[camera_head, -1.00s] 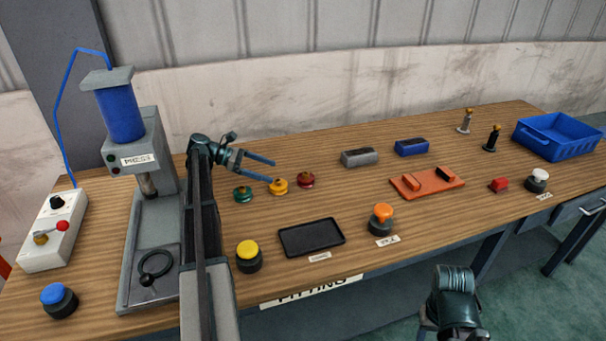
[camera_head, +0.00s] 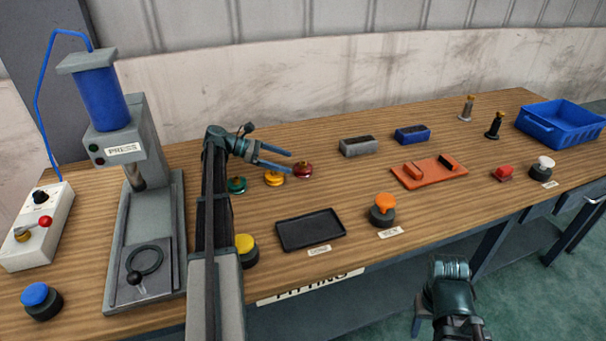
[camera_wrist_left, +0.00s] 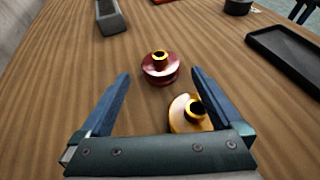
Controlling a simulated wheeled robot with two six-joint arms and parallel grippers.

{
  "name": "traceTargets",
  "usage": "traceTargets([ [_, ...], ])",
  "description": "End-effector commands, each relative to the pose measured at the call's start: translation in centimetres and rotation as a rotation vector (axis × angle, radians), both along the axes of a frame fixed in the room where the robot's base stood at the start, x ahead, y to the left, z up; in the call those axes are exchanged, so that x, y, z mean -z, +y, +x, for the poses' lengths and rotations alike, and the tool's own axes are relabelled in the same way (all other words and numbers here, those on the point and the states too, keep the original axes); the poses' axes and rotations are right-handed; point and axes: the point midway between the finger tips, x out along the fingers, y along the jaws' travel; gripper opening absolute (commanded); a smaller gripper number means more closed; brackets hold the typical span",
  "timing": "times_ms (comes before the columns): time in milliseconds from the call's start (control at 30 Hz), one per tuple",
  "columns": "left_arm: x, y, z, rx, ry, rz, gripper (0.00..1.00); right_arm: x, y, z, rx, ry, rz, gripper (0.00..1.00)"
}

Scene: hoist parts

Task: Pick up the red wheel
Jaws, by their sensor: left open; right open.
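The red wheel (camera_head: 303,170) is a dark red disc with a gold hub, lying on the wooden table. In the left wrist view the red wheel (camera_wrist_left: 159,68) sits ahead of the fingers, slightly beyond their tips. My left gripper (camera_head: 283,161) is open and empty, its blue fingers pointing toward the red wheel. The yellow wheel (camera_head: 274,178) lies just left of the red one; in the left wrist view the yellow wheel (camera_wrist_left: 188,115) is close to the right-hand finger. My right arm shows at the lower right, but its fingers are out of view.
A green wheel (camera_head: 237,185) lies left of the yellow one. The press (camera_head: 140,200) stands at the left. Bare table surrounds the red wheel's far side.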

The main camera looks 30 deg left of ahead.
Motion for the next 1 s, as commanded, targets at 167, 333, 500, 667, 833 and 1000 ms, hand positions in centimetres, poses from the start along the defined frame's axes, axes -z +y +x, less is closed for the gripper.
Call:
traceTargets([
  [167,0.1,-0.3,0.2,0.0,0.0,0.0,1.0,0.1,0.0,0.0,0.0,0.0,0.0,0.5],
  [333,0.3,-0.9,0.5,0.001,0.0,0.0,1.0,0.3,0.0,0.0,0.0,0.0,0.0,0.5],
  [500,0.8,-2.7,1.5,0.003,-0.001,0.001,1.0,0.8,0.0,0.0,0.0,0.0,0.0,0.5],
  [667,1.7,-4.4,2.5,0.001,0.0,0.0,1.0,1.7,0.0,0.0,0.0,0.0,0.0,0.5],
  [833,1.6,-4.6,2.8,0.0,0.0,0.0,1.0,1.6,0.0,0.0,0.0,0.0,0.0,0.5],
  [1000,1.6,-4.6,2.8,0.0,0.0,0.0,0.84,1.6,0.0,0.0,0.0,0.0,0.0,0.5],
])
